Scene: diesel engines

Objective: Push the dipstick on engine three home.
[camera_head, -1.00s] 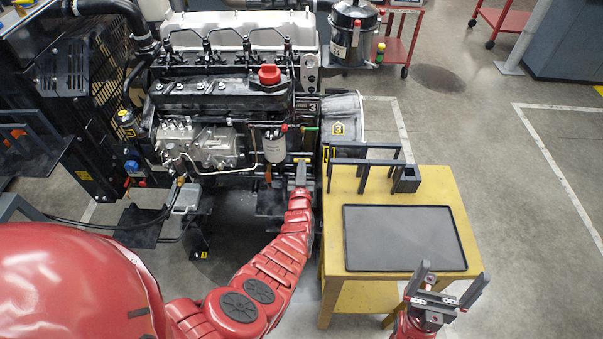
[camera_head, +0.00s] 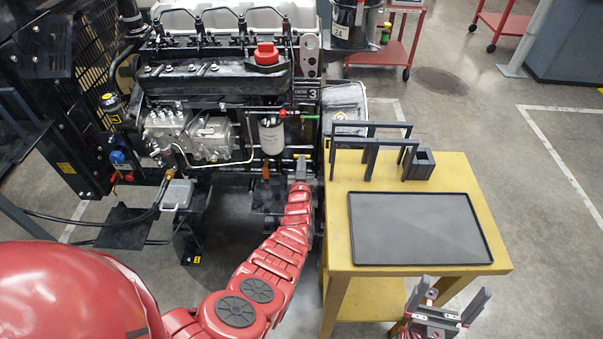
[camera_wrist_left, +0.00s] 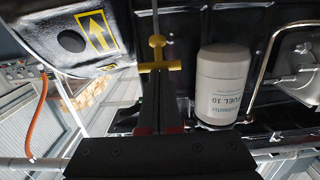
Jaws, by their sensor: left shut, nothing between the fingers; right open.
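The dipstick has a yellow T-shaped handle (camera_wrist_left: 158,57) on a thin rod, seen in the left wrist view at the tips of my left fingers. My left gripper (camera_wrist_left: 160,80) is shut with nothing between its fingers. Its tips are right at the handle; I cannot tell whether they touch it. In the head view my left gripper (camera_head: 300,165) is low at the right end of the engine (camera_head: 215,85), which carries a "3" plate (camera_head: 313,93). My right gripper (camera_head: 447,302) is open and empty, in front of the yellow table.
A white fuel filter (camera_head: 271,136) is close beside my left gripper; it also shows in the left wrist view (camera_wrist_left: 222,85). The yellow table (camera_head: 480,222) stands to the right, with a dark tray (camera_head: 420,192) and a black rack (camera_head: 370,150). Floor right of it is clear.

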